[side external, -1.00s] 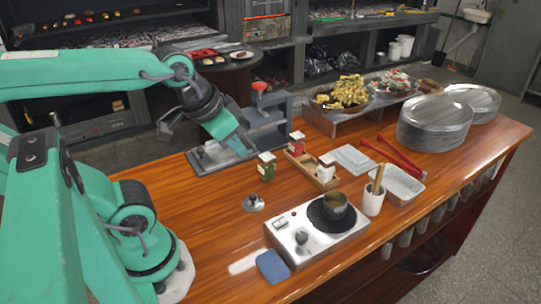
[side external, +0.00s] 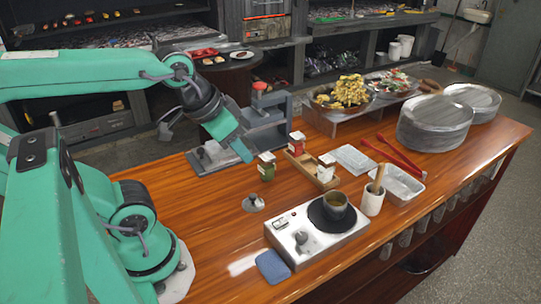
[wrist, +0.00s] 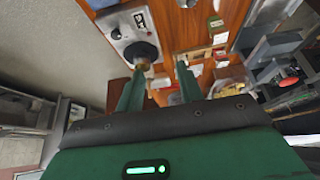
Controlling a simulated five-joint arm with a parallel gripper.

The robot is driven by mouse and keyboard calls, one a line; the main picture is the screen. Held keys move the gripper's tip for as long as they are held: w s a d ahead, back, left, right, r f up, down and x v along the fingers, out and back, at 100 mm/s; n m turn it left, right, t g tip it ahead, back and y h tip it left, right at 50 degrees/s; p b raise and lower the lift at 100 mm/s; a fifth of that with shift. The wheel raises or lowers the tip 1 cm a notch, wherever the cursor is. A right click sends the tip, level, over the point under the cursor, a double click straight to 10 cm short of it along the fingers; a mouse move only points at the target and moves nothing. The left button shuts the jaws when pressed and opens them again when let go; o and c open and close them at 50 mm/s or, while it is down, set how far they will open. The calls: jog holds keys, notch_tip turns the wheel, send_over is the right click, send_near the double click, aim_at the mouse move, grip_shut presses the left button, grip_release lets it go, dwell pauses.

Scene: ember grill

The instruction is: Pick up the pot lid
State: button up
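The pot lid (side external: 254,202) is a small round metal lid with a dark knob. It lies on the wooden counter (side external: 190,228) to the left of the hot plate (side external: 318,234). A small pot (side external: 335,206) stands on the hot plate's dark burner, open at the top. My gripper (side external: 243,153) is in the air above and behind the lid, near the grey press. In the wrist view my gripper (wrist: 159,68) shows two green fingers spread apart with nothing between them. A small round thing at the top edge of that view may be the lid (wrist: 187,3).
A grey press (side external: 265,125) stands behind the lid. A wooden caddy (side external: 312,170) with bottles, a green jar (side external: 266,168), a utensil cup (side external: 372,199) and red tongs (side external: 400,158) lie to the right. A blue cloth (side external: 273,266) lies in front. Counter left of the lid is clear.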

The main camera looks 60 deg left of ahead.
jog(key=o, duration=0.6)
jog(key=shift+o, duration=0.2)
jog(key=n+g, duration=0.4)
jog(key=g, duration=0.1)
send_over(253, 195)
jog(key=f, duration=1.5)
jog(key=shift+d+f, duration=0.25)
jog(key=shift+d, duration=0.05)
jog(key=shift+a+f+n+g, duration=0.25)
jog(key=shift+f+n+g, duration=0.05)
jog(key=shift+f, duration=0.25)
jog(key=shift+f, duration=0.1)
jog(key=shift+f, duration=1.2)
